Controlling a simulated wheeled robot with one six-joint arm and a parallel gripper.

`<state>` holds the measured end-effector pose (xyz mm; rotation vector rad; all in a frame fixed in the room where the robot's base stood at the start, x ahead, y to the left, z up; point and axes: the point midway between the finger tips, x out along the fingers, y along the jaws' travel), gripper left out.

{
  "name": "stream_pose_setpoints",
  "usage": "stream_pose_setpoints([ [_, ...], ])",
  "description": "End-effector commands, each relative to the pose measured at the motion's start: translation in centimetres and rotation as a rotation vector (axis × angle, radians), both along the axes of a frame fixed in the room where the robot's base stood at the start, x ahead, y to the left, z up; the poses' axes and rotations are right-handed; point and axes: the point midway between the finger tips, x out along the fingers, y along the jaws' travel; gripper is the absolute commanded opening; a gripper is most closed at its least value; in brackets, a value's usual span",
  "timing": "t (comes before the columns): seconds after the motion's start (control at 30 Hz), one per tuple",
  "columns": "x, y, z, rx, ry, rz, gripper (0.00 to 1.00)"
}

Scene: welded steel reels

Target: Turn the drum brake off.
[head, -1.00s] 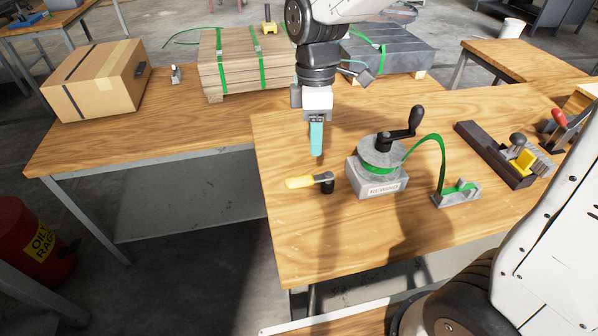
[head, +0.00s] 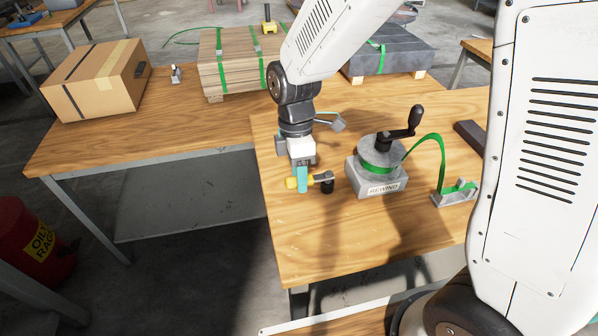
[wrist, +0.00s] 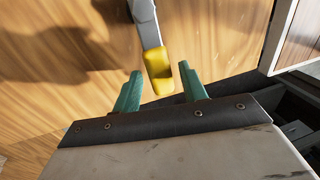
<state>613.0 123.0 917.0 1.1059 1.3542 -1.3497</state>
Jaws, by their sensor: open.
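The brake lever has a yellow grip (head: 290,183) and a grey arm on a short black post (head: 327,184), left of the grey rewind drum (head: 380,160). The drum carries green strap and a black crank, on a base marked REWIND. My gripper (head: 302,184) is at the yellow grip, its teal finger hiding part of it. In the wrist view, my gripper (wrist: 160,68) is open, and the end of the yellow grip (wrist: 158,72) lies between the two fingertips, with a gap visible on each side. Whether the fingers reach down around it is hard to tell.
The green strap runs from the drum to a small grey bracket (head: 455,194) on the right. A cardboard box (head: 98,80) and strapped wood planks (head: 236,65) sit on the rear table. The bench's front left is clear.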

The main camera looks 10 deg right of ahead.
Motion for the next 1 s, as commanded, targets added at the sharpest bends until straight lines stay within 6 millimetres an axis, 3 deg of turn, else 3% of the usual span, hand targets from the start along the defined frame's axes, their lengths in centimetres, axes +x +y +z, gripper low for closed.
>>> stream_pose_setpoints([
  [0.17, 0.0, 0.0, 0.0, 0.000, 0.000, 0.000, 0.40],
  [0.3, 0.0, 0.0, 0.0, 0.000, 0.000, 0.000, 0.01],
  [0.67, 0.3, 0.0, 0.0, 0.001, 0.000, -0.033, 0.00],
  [1.0, 1.7, -0.4, 0.1, 0.001, -0.001, -0.247, 0.00],
])
